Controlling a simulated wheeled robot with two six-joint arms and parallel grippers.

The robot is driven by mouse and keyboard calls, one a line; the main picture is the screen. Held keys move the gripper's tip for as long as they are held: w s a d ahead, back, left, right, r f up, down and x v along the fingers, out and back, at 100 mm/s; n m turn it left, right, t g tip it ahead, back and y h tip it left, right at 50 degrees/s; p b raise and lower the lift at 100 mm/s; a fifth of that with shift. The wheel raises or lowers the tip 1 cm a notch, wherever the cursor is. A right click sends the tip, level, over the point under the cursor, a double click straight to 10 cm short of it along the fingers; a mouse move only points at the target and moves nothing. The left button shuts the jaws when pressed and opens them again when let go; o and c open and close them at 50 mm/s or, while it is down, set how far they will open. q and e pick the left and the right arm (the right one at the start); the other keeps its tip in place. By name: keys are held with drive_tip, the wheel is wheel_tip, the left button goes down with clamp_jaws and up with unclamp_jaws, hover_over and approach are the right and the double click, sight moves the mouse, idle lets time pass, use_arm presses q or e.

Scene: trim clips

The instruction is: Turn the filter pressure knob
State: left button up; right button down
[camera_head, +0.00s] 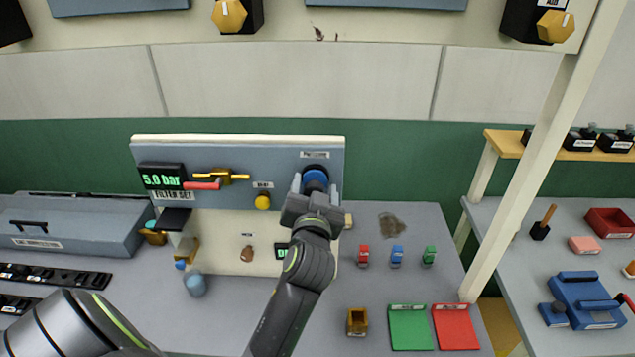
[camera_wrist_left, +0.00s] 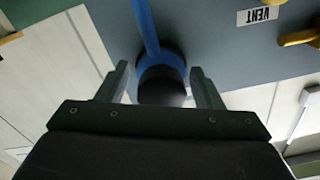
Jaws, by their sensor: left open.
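The pressure knob (camera_head: 315,176) is a round blue knob on the grey-blue upper part of the panel (camera_head: 240,158), below a small label. My left gripper (camera_head: 315,187) is in front of it, with its open fingers on either side. In the left wrist view the knob (camera_wrist_left: 162,82), with a dark front face, sits between the two fingertips (camera_wrist_left: 159,68). A gap shows beside each finger, so I see no clear contact. A blue bar runs up from the knob there. The display (camera_head: 162,177) reads 5.0 bar, above a "FILTER SET" label. My right gripper is not in view.
A red-handled brass valve (camera_head: 215,180) and a yellow vent knob (camera_head: 263,202) are left of the knob. Small red, blue and green items (camera_head: 397,256) and green and red trays (camera_head: 409,328) lie on the bench at right.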

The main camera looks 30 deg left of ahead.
use_arm(q)
drive_tip(key=shift+s+d+r, duration=0.25)
drive_tip(key=shift+s, duration=0.3)
drive_tip(key=shift+c, duration=2.4)
drive_tip(key=c, duration=0.5)
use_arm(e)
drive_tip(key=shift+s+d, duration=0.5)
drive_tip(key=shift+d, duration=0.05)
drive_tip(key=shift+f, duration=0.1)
